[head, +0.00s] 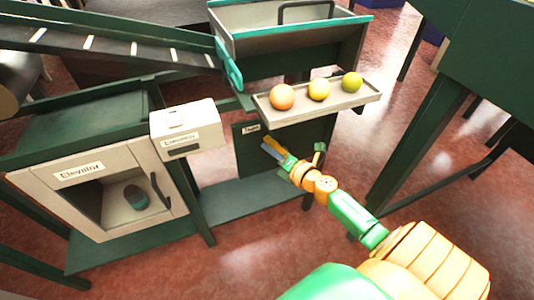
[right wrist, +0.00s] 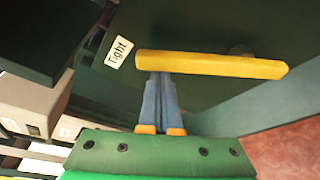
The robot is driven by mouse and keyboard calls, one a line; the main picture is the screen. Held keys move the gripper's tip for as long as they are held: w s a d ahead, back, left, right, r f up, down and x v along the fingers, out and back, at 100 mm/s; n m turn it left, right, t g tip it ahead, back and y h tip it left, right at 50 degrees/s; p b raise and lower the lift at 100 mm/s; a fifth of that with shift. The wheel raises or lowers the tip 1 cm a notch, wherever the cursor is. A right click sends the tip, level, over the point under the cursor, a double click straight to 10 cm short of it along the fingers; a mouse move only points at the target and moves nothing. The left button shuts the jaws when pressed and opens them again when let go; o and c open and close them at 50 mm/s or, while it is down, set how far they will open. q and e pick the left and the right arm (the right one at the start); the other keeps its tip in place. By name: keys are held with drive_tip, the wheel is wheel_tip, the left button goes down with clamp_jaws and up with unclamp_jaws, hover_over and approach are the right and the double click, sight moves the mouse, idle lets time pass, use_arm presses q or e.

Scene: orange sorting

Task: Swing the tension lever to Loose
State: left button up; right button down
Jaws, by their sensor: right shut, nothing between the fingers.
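The tension lever is a yellow bar (right wrist: 210,64) on a dark green panel, lying nearly level across the right wrist view. Its left end is beside a white label reading "Tight" (right wrist: 119,52). In the head view the lever (head: 272,143) shows small below the fruit tray. My right gripper (right wrist: 158,76) is shut and empty, its blue fingertips at the lever's lower edge near the "Tight" end; I cannot tell whether they touch it. The right gripper also shows in the head view (head: 267,150). No "Loose" label is visible. My left gripper is not in view.
A tray (head: 345,102) with three citrus fruits hangs just above the lever. A white box (head: 186,125) and the "Elevator" cabinet (head: 82,173) stand to the left. A green shelf (head: 245,197) runs below. Open reddish floor (head: 330,245) lies to the right.

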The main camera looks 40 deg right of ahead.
drive_tip(key=m, duration=0.1)
drive_tip(key=d+r+b, duration=0.1)
drive_tip(key=d+m+t, duration=0.1)
drive_tip(key=shift+s+d+r+m+y, duration=0.15)
drive_tip(key=shift+s+m+y, duration=0.1)
drive_tip(key=shift+m+y, duration=0.05)
drive_tip(key=shift+s+d+r+m+t+b, duration=0.1)
drive_tip(key=shift+d+r+m+t+b, duration=0.05)
drive_tip(key=shift+d+m+b, duration=0.25)
drive_tip(key=shift+s+d+r+m+t+b, duration=0.1)
drive_tip(key=shift+d+r+m+t+b, duration=0.05)
drive_tip(key=shift+d+m+b, duration=0.3)
use_arm(q)
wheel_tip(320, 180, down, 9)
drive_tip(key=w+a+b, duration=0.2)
drive_tip(key=b, duration=0.4)
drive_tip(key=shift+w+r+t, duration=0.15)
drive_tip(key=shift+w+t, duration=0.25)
use_arm(e)
drive_tip(key=s+d+m+t+h, duration=0.1)
drive_tip(key=s+d+m+t, duration=0.1)
drive_tip(key=d+m, duration=0.6)
drive_tip(key=shift+f+m+t, duration=0.4)
drive_tip(key=shift+m+t, duration=0.1)
drive_tip(key=shift+m, duration=0.65)
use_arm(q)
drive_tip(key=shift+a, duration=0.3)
